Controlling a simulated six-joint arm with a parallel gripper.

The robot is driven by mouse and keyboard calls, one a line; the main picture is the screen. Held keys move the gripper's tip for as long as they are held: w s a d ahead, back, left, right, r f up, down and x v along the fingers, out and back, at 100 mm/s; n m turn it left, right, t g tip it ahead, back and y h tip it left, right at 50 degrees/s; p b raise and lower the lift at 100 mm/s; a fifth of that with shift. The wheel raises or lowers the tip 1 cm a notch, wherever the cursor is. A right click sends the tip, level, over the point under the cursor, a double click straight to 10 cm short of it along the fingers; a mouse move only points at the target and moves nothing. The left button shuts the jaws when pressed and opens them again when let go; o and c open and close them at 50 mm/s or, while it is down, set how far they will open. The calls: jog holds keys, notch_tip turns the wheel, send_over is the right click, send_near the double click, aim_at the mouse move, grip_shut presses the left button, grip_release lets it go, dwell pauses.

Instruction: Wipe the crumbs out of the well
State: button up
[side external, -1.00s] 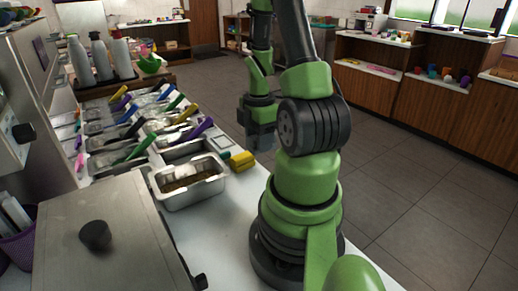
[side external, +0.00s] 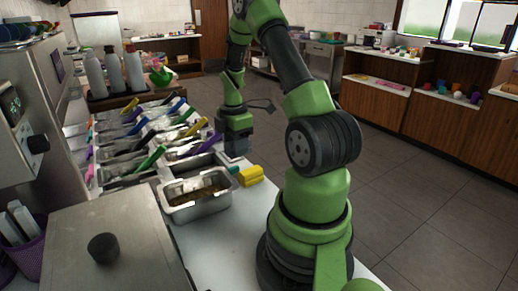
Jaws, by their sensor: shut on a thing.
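My gripper (side external: 236,146) is at the right edge of the topping station, close to the end of a purple handle (side external: 208,147). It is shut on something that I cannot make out. A steel pan (side external: 197,212) with brown contents and a pale object in it stands at the front of the station. Behind it is a dark, empty-looking well (side external: 188,166); crumbs are too small to tell at this size. A yellow sponge-like block (side external: 250,177) lies on the white counter right of the pan, with a teal piece (side external: 234,170) beside it. My gripper is above and behind them.
Several steel toppings pans with coloured scoop handles (side external: 150,158) fill the station to the left. Grey bottles (side external: 113,72) stand behind. A large grey box-like lid with a black knob (side external: 103,248) is at front left. The white counter (side external: 215,250) before the pan is clear.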

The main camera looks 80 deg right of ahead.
jog(key=w+f+n, duration=0.1)
jog(key=w+f, duration=0.1)
jog(key=w, duration=1)
jog(key=shift+s+d+f, duration=0.1)
jog(key=shift+s+f, duration=0.05)
jog(key=shift+f, duration=6.1)
jog(key=shift+f, duration=0.6)
